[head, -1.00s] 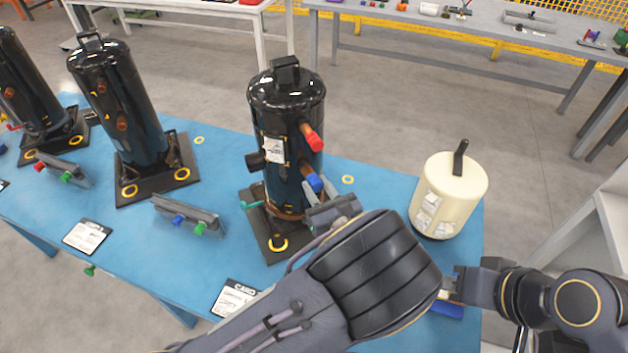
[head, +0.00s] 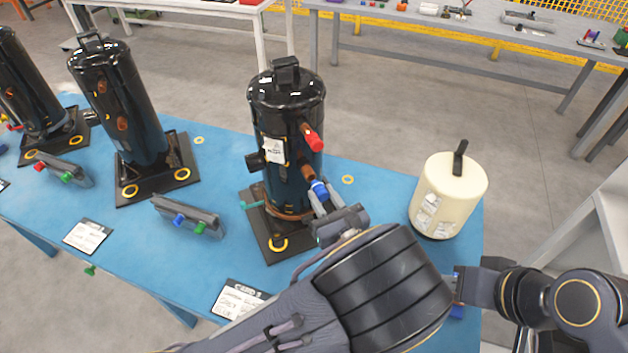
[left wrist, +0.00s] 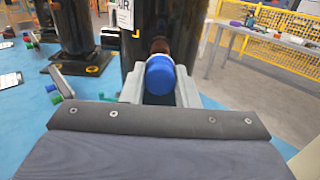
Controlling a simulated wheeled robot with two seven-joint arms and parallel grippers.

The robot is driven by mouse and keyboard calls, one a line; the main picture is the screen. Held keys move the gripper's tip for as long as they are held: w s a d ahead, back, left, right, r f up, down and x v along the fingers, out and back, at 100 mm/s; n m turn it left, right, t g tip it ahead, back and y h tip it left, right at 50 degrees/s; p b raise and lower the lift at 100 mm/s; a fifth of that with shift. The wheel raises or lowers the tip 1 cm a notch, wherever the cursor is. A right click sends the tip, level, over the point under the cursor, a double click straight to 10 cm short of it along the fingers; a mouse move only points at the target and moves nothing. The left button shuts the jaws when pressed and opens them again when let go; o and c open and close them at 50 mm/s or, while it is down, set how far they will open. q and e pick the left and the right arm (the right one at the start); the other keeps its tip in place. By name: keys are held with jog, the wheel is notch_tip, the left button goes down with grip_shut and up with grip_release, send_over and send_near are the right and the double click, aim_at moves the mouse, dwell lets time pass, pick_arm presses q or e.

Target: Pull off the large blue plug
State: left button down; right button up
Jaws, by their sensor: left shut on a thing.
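The large blue plug (head: 319,188) is at the lower copper pipe (head: 307,172) of the middle black compressor (head: 287,120). My left gripper (head: 322,196) is shut on the plug, with a finger on each side. In the left wrist view, the blue plug (left wrist: 160,77) sits between the grey fingers, with the copper pipe (left wrist: 159,46) just behind it. I cannot tell whether the plug is fully clear of the pipe. My right gripper (head: 457,284) is at the lower right, its fingertips partly hidden by my left arm.
A red plug (head: 314,141) is on the upper pipe, above the blue one. A cream tank (head: 449,195) stands on the blue table (head: 130,215) to the right. Two more black compressors stand on the left. Grey holders with small plugs and a card lie in front.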

aim_at(324, 198)
pick_arm(q)
jog(key=shift+v, duration=1.5)
